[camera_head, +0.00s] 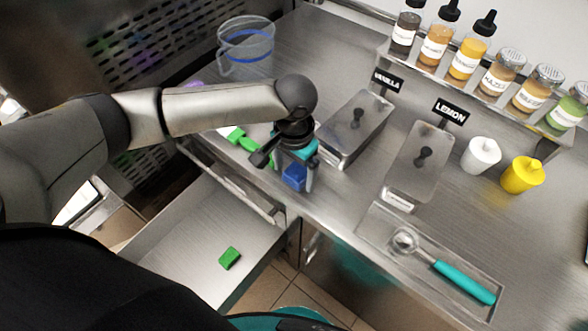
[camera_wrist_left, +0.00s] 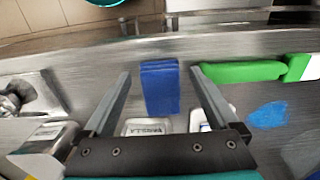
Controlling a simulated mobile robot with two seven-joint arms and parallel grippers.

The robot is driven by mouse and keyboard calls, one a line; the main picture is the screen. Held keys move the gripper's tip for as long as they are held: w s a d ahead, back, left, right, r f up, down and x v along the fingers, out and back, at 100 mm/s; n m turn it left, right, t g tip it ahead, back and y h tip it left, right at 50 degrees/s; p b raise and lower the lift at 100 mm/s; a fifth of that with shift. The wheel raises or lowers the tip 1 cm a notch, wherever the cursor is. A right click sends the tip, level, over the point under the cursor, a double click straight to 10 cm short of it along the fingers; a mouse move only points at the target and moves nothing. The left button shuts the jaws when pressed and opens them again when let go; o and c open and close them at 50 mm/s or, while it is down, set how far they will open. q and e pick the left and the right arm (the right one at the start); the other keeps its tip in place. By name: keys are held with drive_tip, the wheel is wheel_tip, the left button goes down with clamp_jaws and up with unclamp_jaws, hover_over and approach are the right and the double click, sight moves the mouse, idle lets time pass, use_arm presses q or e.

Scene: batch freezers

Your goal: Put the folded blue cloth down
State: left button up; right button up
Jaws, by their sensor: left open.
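The folded blue cloth (camera_head: 294,178) is on the steel counter near its front edge, beside the open drawer. It also shows in the left wrist view (camera_wrist_left: 160,88), as a small upright-looking rectangle between the fingers. My left gripper (camera_head: 297,186) is over it, pointing down, with its fingers open. In the left wrist view the fingertips of my left gripper (camera_wrist_left: 160,72) are on either side of the cloth, with a gap on both sides. The gripper partly hides the cloth in the head view. My right gripper is not in view.
Lidded steel tubs stand behind, labelled vanilla (camera_head: 357,128) and lemon (camera_head: 419,165). Green objects (camera_head: 240,138) lie left of the gripper. An open drawer (camera_head: 190,235) holds a green block (camera_head: 230,258). A tray (camera_head: 378,222) with a teal-handled scoop (camera_head: 464,283) lies to the right.

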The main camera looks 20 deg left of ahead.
sight(295, 175)
use_arm(q)
wheel_tip(295, 175, up, 12)
drive_tip(key=p, duration=0.2)
idle(0.4)
